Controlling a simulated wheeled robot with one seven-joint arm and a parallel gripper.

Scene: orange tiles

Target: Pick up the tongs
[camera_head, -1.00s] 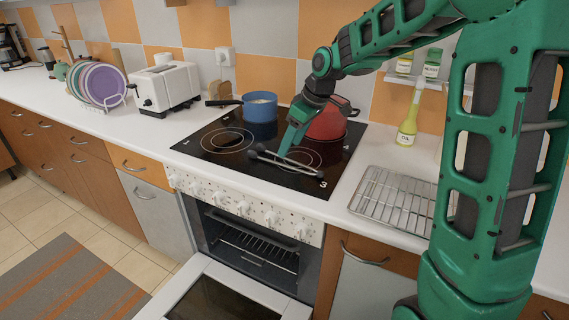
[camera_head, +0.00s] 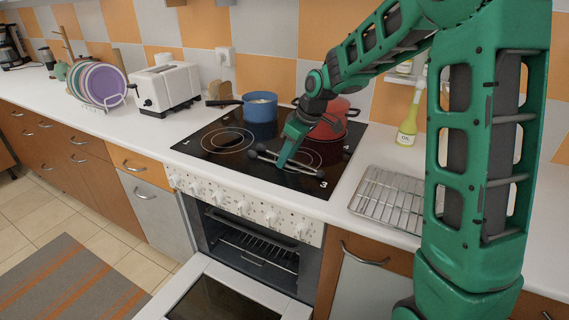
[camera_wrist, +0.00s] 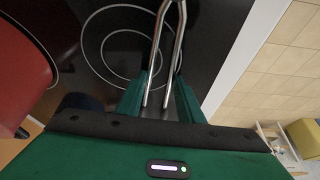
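The tongs (camera_head: 307,167), thin metal arms with dark parts, lie across the black stove top in front of the red pot. My gripper (camera_head: 283,162) points down at them from above, at their middle. In the wrist view the two metal arms of the tongs (camera_wrist: 157,55) run down between the green fingers of my gripper (camera_wrist: 161,80). The fingers stand apart, with the tongs between them. The left arm of the tongs is close to the left finger, and I cannot tell whether they touch.
A red pot (camera_head: 331,122) stands close behind my gripper, and it also shows at the left of the wrist view (camera_wrist: 18,75). A blue saucepan (camera_head: 259,108) is at the back left. A wire rack (camera_head: 390,198) lies to the right. The oven door (camera_head: 222,300) hangs open below.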

